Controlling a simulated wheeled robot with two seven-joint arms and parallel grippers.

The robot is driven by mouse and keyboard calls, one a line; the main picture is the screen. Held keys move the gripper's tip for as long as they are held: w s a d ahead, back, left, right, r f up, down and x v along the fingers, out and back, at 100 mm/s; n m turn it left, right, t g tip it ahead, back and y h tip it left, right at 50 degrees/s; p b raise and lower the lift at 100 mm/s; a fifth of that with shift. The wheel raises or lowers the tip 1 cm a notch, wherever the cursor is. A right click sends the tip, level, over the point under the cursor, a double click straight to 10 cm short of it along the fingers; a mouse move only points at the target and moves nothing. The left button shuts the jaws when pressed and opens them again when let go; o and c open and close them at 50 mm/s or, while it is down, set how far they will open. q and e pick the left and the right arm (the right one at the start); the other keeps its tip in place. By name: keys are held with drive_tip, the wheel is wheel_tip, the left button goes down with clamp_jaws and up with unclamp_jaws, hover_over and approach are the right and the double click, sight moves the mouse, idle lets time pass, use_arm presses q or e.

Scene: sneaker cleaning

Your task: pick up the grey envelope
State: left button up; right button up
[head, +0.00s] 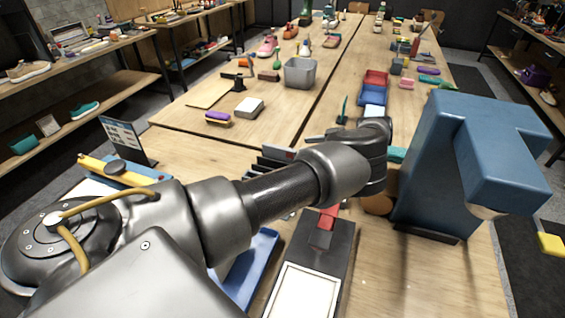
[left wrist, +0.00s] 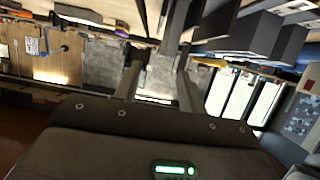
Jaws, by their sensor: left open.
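I cannot make out the grey envelope for certain in either view. A dark slotted rack with upright flat pieces (head: 268,164) stands on the table, partly hidden behind my left forearm; one piece in it looks reddish. My left gripper (head: 314,138) is mostly hidden by its own wrist in the head view, just beyond the rack. In the left wrist view its two fingers (left wrist: 158,82) stand apart with nothing seen held between them. Dark upright slabs (left wrist: 240,32) show beyond them at the upper right. My right gripper is not in view.
A blue machine (head: 450,165) stands tall at the right of the table. A black board with a white panel (head: 305,285) and a blue tray (head: 250,268) lie below my forearm. A grey bin (head: 300,73) and red and blue bins (head: 373,92) stand farther back.

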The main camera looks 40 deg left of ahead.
sight(283, 152)
use_arm(q)
drive_tip(key=shift+h, duration=0.3)
drive_tip(key=p+x, duration=0.1)
drive_tip(key=x, duration=0.2)
drive_tip(key=p+x, duration=0.1)
drive_tip(key=x, duration=0.1)
drive_tip(key=shift+s+d+f+p, duration=0.25)
drive_tip(key=shift+s+f+p, duration=0.05)
drive_tip(key=shift+f+p, duration=0.05)
drive_tip(key=shift+s+a+p, duration=0.15)
drive_tip(key=shift+p, duration=0.2)
drive_tip(key=p+x, duration=0.3)
drive_tip(key=x, duration=0.1)
drive_tip(key=shift+s+a, duration=0.15)
drive_tip(key=shift+s, duration=0.1)
drive_tip(key=shift+a+f, duration=0.15)
drive_tip(key=shift+f, duration=0.05)
drive_tip(key=shift+c, duration=0.5)
clamp_jaws()
